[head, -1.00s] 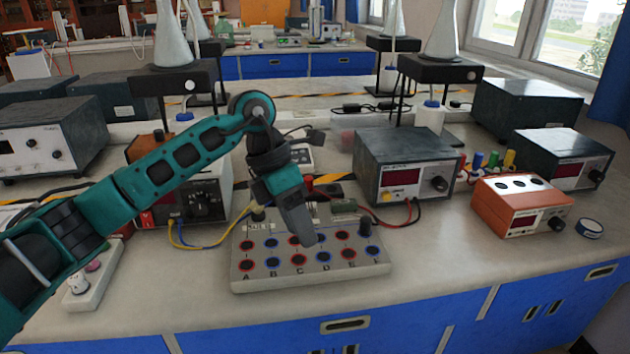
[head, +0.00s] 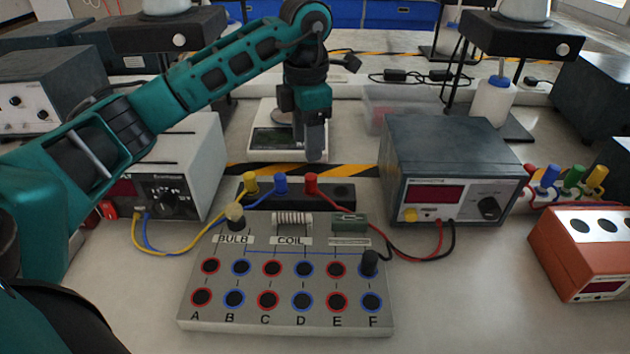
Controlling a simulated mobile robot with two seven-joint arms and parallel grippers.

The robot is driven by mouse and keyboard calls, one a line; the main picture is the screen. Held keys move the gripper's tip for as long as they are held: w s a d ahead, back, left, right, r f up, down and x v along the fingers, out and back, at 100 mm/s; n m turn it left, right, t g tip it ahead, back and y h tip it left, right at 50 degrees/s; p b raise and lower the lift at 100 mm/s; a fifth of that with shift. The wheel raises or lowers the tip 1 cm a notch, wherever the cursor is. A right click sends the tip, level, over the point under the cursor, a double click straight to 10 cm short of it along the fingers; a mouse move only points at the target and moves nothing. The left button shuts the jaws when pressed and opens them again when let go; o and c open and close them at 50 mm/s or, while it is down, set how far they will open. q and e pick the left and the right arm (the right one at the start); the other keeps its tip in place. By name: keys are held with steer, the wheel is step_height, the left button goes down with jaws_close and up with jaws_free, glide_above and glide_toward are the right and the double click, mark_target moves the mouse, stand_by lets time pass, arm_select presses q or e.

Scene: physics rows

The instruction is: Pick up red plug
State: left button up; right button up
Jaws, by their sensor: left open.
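A wire runs from this row to the instruments. My left gripper (head: 315,152) points down above and slightly behind the red plug, apart from it. It is seen edge-on, open and empty. Another red plug (head: 529,170) shows at the right, in a row with blue, green and yellow ones. My right gripper is not in view.
A socket board (head: 290,318) marked A to F lies in front of the holder. A scale (head: 270,142) is behind. An orange box (head: 585,225) is at the far right.

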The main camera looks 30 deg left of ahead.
mark_target(311, 176)
arm_select(q)
steer(key=f, duration=1)
steer(key=shift+w+d+b, duration=0.2)
steer(key=shift+b, duration=0.2)
steer(key=shift+r, duration=0.1)
jaws_close()
